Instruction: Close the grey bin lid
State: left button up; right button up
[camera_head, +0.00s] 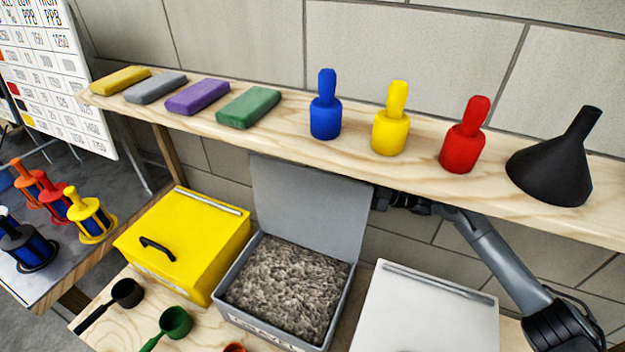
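The grey bin (222,292) stands open on the lower bench and holds grey-brown gravel (290,285). Its grey lid (308,205) is raised, roughly upright at the bin's back edge, with its top under the shelf. My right gripper (388,200) is at the lid's upper right edge, just below the shelf. Its fingertips are hidden by the lid and the shelf, so I cannot tell whether it touches the lid or is open. My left gripper is not in view.
A closed yellow bin (190,235) stands left of the grey bin and a closed white bin (425,315) right. A wooden shelf (290,125) above holds blocks, coloured bottles and a black funnel (555,165). Black (122,295) and green scoops (174,322) lie in front.

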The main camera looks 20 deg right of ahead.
aim_at(318, 173)
jog(key=shift+x, duration=3.25)
grip_shut()
